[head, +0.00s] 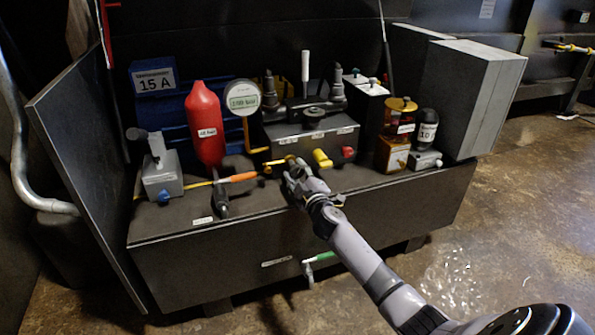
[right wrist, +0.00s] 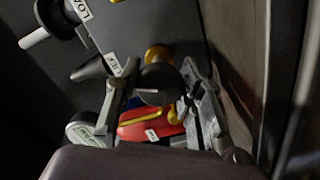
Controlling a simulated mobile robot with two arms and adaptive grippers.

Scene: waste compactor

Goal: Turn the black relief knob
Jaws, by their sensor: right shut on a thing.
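My right gripper (head: 292,170) reaches the front of the black valve block (head: 305,131) in the head view, below the pressure gauge. In the right wrist view its two fingers stand on either side of a dark round knob (right wrist: 158,84), the black relief knob as far as I can tell, and are shut on it. In the head view the gripper hides this knob. A small label sits beside a black cone-shaped part (right wrist: 91,69) in the wrist view; I cannot read it surely. My left gripper is not in view.
A yellow knob (head: 322,158) and a red knob (head: 348,152) sit right of my gripper. An orange-handled lever (head: 238,178) lies to its left. A red bottle (head: 206,124) and the gauge (head: 242,97) stand behind. The bench front (head: 350,205) is mostly clear.

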